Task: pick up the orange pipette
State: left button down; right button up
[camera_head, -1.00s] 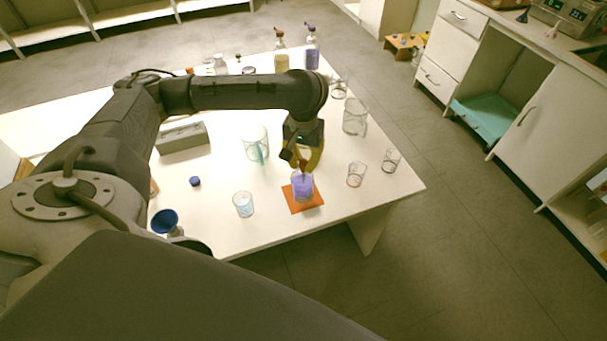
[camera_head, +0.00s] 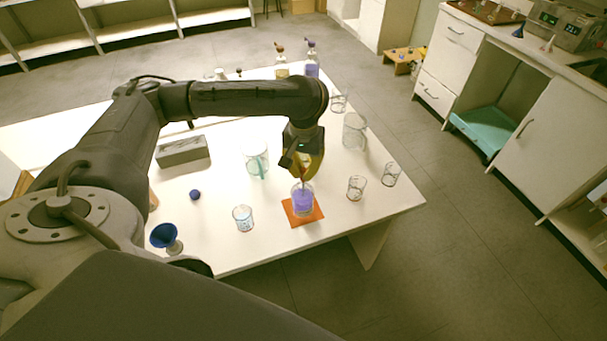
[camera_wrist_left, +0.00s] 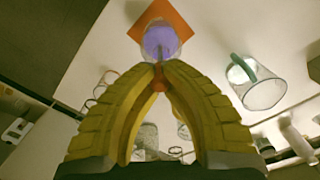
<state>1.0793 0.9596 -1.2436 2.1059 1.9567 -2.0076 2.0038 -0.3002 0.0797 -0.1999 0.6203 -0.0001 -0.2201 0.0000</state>
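The orange pipette shows in the left wrist view (camera_wrist_left: 159,73) as a small orange-red piece between the fingertips; most of it is hidden. Its thin lower part seems to reach into a glass beaker of purple liquid (camera_head: 303,203), also in the left wrist view (camera_wrist_left: 160,42). The beaker stands on an orange square mat (camera_head: 317,214). My left gripper (camera_head: 304,177) is directly above the beaker, with its yellow fingers brought together on the pipette. My right gripper is not in view.
An empty beaker (camera_head: 356,187) and another (camera_head: 390,174) stand right of the mat. A beaker with pale blue liquid (camera_head: 243,218) is to the left. A glass jug (camera_head: 256,161) and a larger one (camera_head: 354,131) stand behind. The table's front edge is close.

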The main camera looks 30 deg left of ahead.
pick_arm(q)
notch_tip(320, 180, up, 18)
dwell(1.0)
jog(key=shift+f, duration=0.1)
jog(key=f, duration=0.4)
jog(key=shift+s+f, duration=0.1)
jog(key=shift+s, duration=0.15)
dwell(0.6)
